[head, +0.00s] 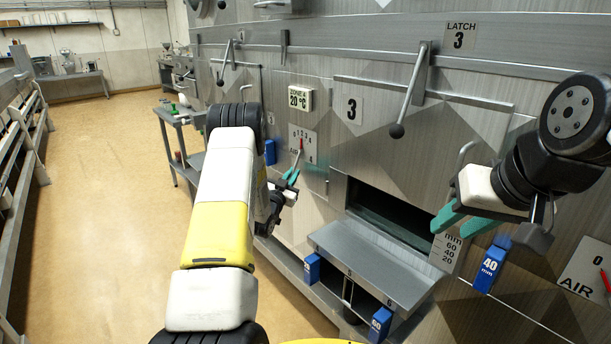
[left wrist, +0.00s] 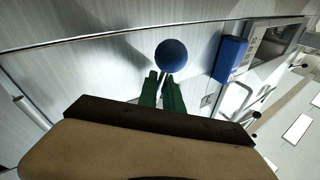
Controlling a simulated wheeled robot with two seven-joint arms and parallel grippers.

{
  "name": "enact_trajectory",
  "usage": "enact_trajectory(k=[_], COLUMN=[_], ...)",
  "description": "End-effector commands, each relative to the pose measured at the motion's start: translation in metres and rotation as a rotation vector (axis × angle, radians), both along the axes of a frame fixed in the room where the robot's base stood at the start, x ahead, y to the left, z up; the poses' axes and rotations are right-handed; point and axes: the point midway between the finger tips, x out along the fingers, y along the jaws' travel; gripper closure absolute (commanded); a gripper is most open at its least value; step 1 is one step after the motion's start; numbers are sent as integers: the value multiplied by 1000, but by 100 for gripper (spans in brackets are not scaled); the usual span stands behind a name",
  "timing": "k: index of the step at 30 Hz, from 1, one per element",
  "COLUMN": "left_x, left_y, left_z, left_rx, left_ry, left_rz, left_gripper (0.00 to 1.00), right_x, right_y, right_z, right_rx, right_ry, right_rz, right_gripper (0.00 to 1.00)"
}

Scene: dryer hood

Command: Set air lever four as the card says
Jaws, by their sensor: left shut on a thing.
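The zone 4 air dial (head: 311,146) is a pale plate on the hood wall with numbers and a red pointer (head: 300,146), under a sign reading zone 4, 20 °C (head: 300,98). My left gripper (head: 291,176), with green fingers, is at the dial's lower edge. In the left wrist view its fingers (left wrist: 164,84) are close together on a thin stem below a dark blue ball (left wrist: 171,54), which looks like the lever's knob. The ball is not distinct in the head view. My right gripper (head: 452,225) is open and empty in front of the hood. No settings card is readable.
A grey chute (head: 375,258) juts out below an opening, between the grippers. Latch levers with black knobs (head: 397,131) hang above. Blue tags (head: 488,268) and another air dial (head: 592,276) are at right. A side table (head: 180,118) stands left; the floor there is free.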

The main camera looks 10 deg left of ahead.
Motion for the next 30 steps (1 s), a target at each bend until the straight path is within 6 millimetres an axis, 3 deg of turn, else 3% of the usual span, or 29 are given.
enact_trajectory(k=[2, 3, 6, 17, 30], left_x=[0, 0, 0, -5, -69], left_y=[1, 1, 0, 1, 12], left_z=[0, 0, 0, -1, -13], left_rx=[0, 0, -1, -2, -1], left_ry=[0, 1, 1, 3, 3], left_rz=[1, 1, 1, 0, 2], left_gripper=[100, 84, 69, 69, 69], right_x=[0, 0, 0, 0, 0], right_y=[0, 0, 0, 0, 0], right_z=[0, 0, 0, 0, 0], right_rx=[0, 0, 0, 0, 0], right_ry=[0, 0, 0, 0, 0], right_rz=[0, 0, 0, 0, 0], right_gripper=[64, 64, 64, 64, 64])
